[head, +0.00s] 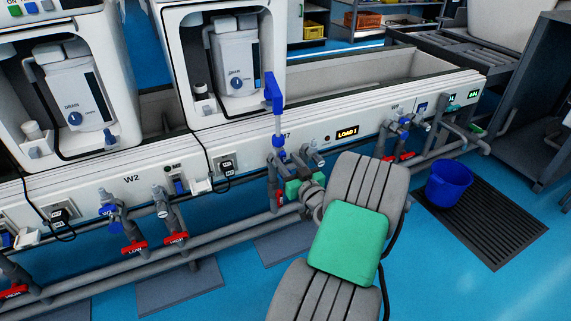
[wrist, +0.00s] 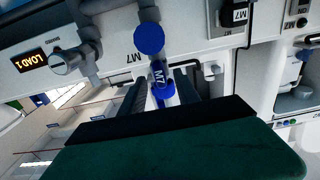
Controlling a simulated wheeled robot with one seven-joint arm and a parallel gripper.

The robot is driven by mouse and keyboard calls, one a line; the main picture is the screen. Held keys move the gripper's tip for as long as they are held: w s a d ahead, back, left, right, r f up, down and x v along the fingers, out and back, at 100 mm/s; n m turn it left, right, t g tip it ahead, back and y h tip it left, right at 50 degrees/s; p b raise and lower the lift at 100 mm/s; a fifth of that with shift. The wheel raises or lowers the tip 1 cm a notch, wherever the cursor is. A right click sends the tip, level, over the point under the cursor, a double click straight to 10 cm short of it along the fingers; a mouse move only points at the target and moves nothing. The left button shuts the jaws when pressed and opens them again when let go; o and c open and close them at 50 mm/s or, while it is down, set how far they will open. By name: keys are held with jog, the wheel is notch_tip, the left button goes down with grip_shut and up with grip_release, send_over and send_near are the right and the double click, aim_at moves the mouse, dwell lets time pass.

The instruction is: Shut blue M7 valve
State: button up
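The blue M7 valve (head: 273,95) stands on the pipework in front of the white panel, its blue handle pointing up in the head view. My gripper (head: 298,187) is low and to the right of the handle in the head view, partly hidden by my arm. In the wrist view my gripper (wrist: 161,80) is open, with a dark finger on each side of the handle. Contact cannot be told.
A lit LOAD 1 display (head: 347,133) is on the panel to the right. Other valves with red handles (head: 134,247) sit along the grey pipes to the left. A blue bucket (head: 449,186) stands on a dark floor grate at the right.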

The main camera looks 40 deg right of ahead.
jog(key=shift+x, duration=0.8)
jog(key=shift+c, duration=0.4)
grip_shut()
